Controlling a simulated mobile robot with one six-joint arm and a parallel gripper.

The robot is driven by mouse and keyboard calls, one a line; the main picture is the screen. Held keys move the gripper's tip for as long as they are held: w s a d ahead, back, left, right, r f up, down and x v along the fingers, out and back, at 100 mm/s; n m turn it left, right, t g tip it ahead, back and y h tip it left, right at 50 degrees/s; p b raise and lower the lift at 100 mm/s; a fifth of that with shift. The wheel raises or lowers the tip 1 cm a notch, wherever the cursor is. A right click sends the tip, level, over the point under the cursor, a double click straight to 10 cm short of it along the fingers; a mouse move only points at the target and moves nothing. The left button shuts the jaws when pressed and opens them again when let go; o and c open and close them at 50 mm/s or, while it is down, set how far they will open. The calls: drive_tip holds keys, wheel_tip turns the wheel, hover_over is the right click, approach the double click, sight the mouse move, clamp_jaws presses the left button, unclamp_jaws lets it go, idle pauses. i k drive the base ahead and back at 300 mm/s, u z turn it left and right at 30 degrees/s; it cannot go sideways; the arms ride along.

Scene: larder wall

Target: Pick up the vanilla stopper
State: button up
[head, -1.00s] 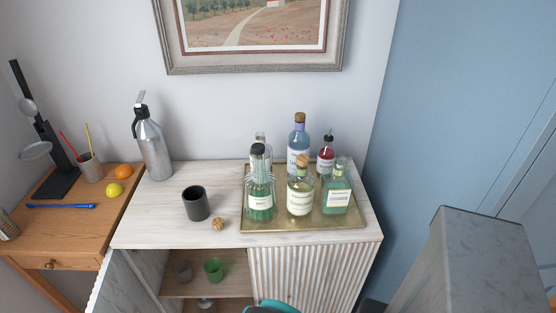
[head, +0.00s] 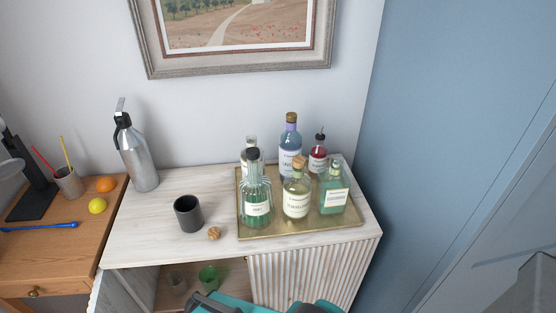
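Several stoppered bottles stand on a gold tray (head: 300,233) on the white cabinet. The labels are too small to tell which is vanilla. A ribbed green bottle (head: 257,205) has a black stopper (head: 253,154). A pale yellow bottle (head: 297,200) has a round cork stopper (head: 299,162). A square green bottle (head: 333,195), a tall blue-violet bottle (head: 290,142), a red bottle with a dark pourer (head: 318,160) and a partly hidden clear bottle (head: 250,143) stand around them. My gripper's fingers do not show; teal and dark parts of my arm show at the bottom edge.
A small brown knobbly object (head: 214,233) lies beside a black cup (head: 188,214) on the white top (head: 150,245). A silver siphon (head: 137,155) stands at the back left. Below, an open compartment holds a green glass (head: 209,276). A blue panel (head: 450,120) stands right.

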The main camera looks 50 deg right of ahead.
sight(214, 233)
drive_tip(key=z, duration=0.35)
drive_tip(key=k, duration=1.6)
drive_tip(key=z, duration=0.45)
drive_tip(key=i, duration=1)
drive_tip(key=z, duration=0.1)
